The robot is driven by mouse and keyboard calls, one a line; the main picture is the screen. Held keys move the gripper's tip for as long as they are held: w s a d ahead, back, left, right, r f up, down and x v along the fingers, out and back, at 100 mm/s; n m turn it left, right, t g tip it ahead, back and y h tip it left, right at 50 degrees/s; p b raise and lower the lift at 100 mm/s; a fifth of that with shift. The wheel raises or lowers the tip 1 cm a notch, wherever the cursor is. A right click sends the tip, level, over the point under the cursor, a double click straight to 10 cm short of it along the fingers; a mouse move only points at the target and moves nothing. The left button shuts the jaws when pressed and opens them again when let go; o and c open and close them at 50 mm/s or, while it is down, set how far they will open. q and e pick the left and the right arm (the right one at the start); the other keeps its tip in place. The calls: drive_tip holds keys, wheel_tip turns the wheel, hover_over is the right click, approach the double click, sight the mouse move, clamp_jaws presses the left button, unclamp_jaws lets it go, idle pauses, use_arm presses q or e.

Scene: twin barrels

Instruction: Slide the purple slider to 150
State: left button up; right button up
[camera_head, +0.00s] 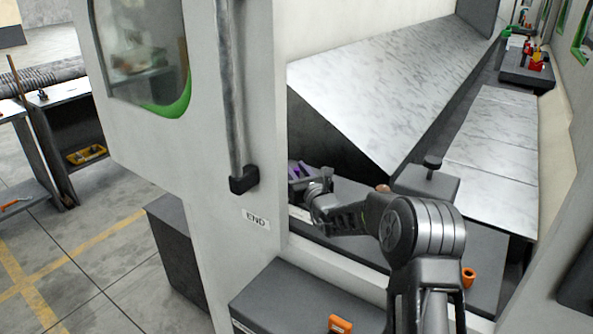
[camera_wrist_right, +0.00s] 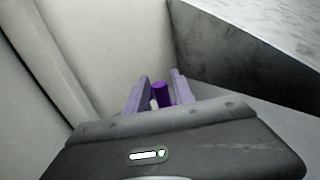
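The purple slider's knob (camera_wrist_right: 161,94) is a dark purple upright cylinder in the wrist view, between my right gripper's two pale lavender fingers (camera_wrist_right: 159,93). A gap shows on its left side; on its right side the finger looks close, and I cannot tell whether it touches. In the head view my right gripper (camera_head: 301,172) reaches left into the machine's opening, just past the door frame. There the knob cannot be told apart from the fingers. The slider's scale and the 150 mark are not readable. My left gripper is not in view.
A white machine panel with a dark vertical handle (camera_head: 236,110) and an END label (camera_head: 256,219) stands left of my right arm. A marbled sloping plate (camera_head: 385,95) lies behind. A dark block with a black knob (camera_head: 432,163) stands right of the gripper. Pale wall surfaces are close in the wrist view.

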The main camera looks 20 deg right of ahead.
clamp_jaws()
idle(1.1)
